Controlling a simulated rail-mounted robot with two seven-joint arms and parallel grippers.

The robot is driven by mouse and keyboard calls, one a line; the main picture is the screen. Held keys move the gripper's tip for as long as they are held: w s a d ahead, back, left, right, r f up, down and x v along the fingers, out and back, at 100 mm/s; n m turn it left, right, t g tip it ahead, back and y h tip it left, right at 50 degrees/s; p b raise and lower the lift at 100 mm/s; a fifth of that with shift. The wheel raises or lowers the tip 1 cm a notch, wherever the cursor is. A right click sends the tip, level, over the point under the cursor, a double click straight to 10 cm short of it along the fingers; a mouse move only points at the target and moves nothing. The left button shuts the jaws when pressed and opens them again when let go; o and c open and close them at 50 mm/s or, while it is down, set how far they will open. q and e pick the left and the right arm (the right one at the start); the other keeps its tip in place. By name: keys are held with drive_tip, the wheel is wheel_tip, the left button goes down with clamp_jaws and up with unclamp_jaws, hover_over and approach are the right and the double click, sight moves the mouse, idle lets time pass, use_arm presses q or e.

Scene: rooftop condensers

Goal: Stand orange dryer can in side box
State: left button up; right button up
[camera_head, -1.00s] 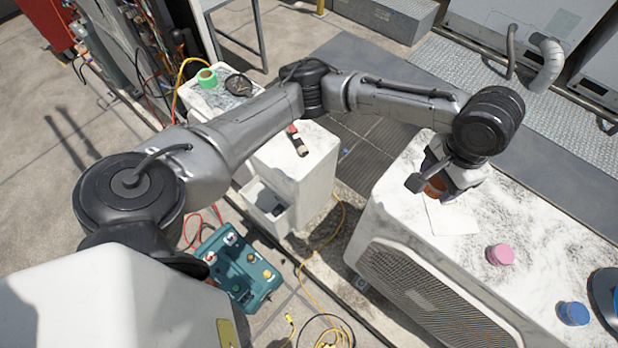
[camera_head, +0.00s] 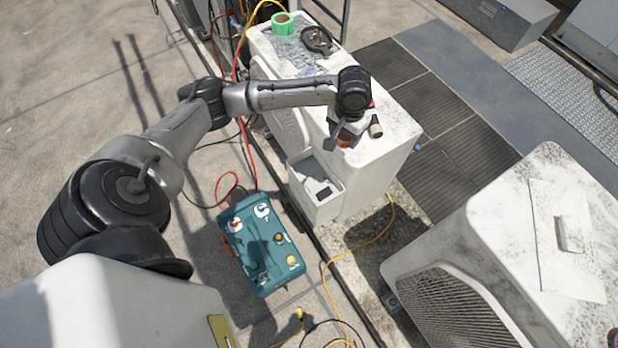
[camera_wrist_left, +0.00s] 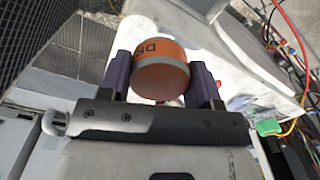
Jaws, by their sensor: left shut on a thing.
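The orange dryer can (camera_head: 344,141) is in my left gripper (camera_head: 343,134), mostly hidden by it in the head view. In the left wrist view the can (camera_wrist_left: 162,68) shows an orange side with dark lettering and a grey rim, between the two dark fingers of the gripper (camera_wrist_left: 163,80), which is shut on it. The side box (camera_head: 312,204) is an open white bin on the side of the near white condenser unit (camera_head: 388,148). A small dark item lies inside it. The gripper and can are above the unit's top, just up and right of the box. My right gripper is not in view.
Green tape (camera_head: 283,23) and a round dark gauge (camera_head: 317,39) are farther back. A teal pump (camera_head: 260,245) and a yellow hose (camera_head: 362,243) are on the ground. Another condenser (camera_head: 480,235) stands right.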

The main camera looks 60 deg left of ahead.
use_arm(q)
drive_tip(key=s+a+f+n+b, duration=0.1)
drive_tip(key=s+a+f+b, duration=0.1)
drive_tip(key=a+f+b, duration=0.4)
drive_tip(key=s+a+f+b, duration=0.1)
drive_tip(key=s+a+f, duration=0.2)
drive_tip(key=a+f, duration=0.35)
drive_tip(key=b, duration=0.5)
hover_over(308, 172)
wheel_tip(308, 172, down, 14)
drive_tip(key=shift+f, duration=0.2)
drive_tip(key=shift+f+b, duration=1.35)
drive_tip(key=shift+f, duration=1.5)
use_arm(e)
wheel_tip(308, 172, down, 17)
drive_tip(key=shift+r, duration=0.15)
use_arm(q)
drive_tip(key=shift+w, duration=0.1)
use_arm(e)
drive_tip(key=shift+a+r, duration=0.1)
use_arm(q)
drive_tip(key=o, duration=0.9)
drive_tip(key=shift+o, duration=0.2)
wheel_tip(308, 172, up, 12)
drive_tip(key=p, duration=0.5)
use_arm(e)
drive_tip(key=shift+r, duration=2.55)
